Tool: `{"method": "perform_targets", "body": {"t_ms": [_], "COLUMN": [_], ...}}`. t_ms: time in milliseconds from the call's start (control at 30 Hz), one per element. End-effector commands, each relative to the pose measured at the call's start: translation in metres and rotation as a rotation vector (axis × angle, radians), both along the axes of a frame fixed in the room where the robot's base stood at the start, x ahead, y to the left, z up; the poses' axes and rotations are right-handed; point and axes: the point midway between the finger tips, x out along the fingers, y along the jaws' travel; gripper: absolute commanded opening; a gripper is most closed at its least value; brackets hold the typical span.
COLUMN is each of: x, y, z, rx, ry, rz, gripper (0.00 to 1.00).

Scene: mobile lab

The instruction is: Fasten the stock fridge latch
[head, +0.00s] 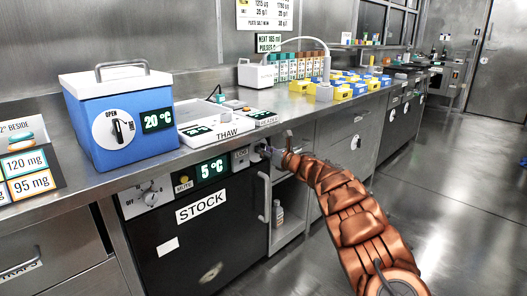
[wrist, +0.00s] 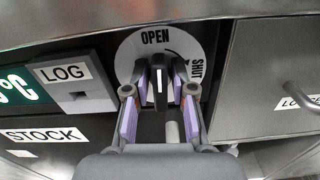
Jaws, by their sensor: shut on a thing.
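The stock fridge (head: 205,245) is the black-fronted unit under the bench, marked STOCK and reading 5 °C. Its latch dial (wrist: 128,62) is a white disc in the wrist view, with OPEN at the top and SHUT at the right. The black latch knob (wrist: 159,85) has a white line pointing up towards OPEN. My gripper (wrist: 160,92) has its purple-padded fingers on both sides of the knob and is shut on it. In the head view my gripper (head: 268,152) is at the fridge's upper right corner, where my arm mostly hides the dial.
A LOG panel (wrist: 80,90) is just left of the dial. The bench edge (wrist: 110,22) runs close above my gripper. A drawer front (wrist: 275,80) with a handle is at the right. A blue cool box (head: 120,118) stands on the bench. The floor at the right is clear.

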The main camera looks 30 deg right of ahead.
Motion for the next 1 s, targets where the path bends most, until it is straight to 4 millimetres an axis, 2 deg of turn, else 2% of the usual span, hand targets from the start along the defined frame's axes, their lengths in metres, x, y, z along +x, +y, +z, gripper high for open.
{"method": "perform_targets", "body": {"t_ms": [267, 1000], "x": [0.0012, 0.0022], "y": [-0.0013, -0.0063], "z": [0.0004, -0.0012], "rx": [0.201, 0.889], "ry": [0.048, 0.208], "rz": [0.000, -0.001], "gripper": [0.00, 0.00]}}
